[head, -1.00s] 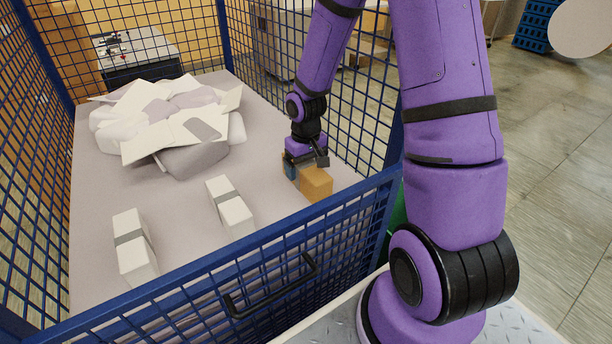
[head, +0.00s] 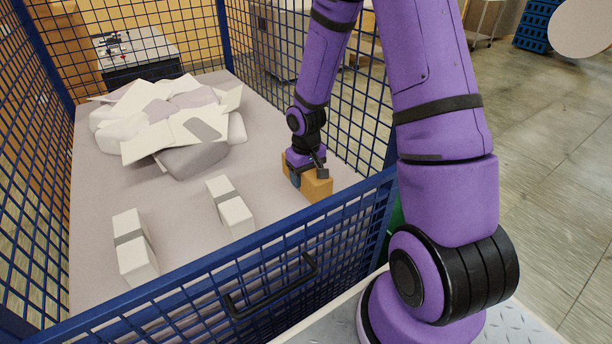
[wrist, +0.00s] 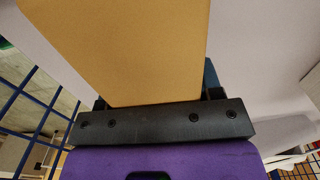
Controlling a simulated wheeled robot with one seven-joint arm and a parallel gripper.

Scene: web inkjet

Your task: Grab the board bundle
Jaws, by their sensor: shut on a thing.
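The board bundle (head: 318,189), a brown block, lies on the cage's pale floor near its right mesh side. My gripper (head: 309,176) is down over it with a finger on each side, shut on it. In the wrist view the bundle's flat tan face (wrist: 158,50) fills the space in front of my gripper (wrist: 158,104). The far finger is mostly hidden there. The bundle still appears to rest on the floor.
Two white bundles with grey bands (head: 134,244) (head: 229,206) lie to the left. A heap of pale sheets and bags (head: 175,125) is at the back. Blue mesh walls enclose the floor; the front panel (head: 265,265) stands close. The floor between the bundles is clear.

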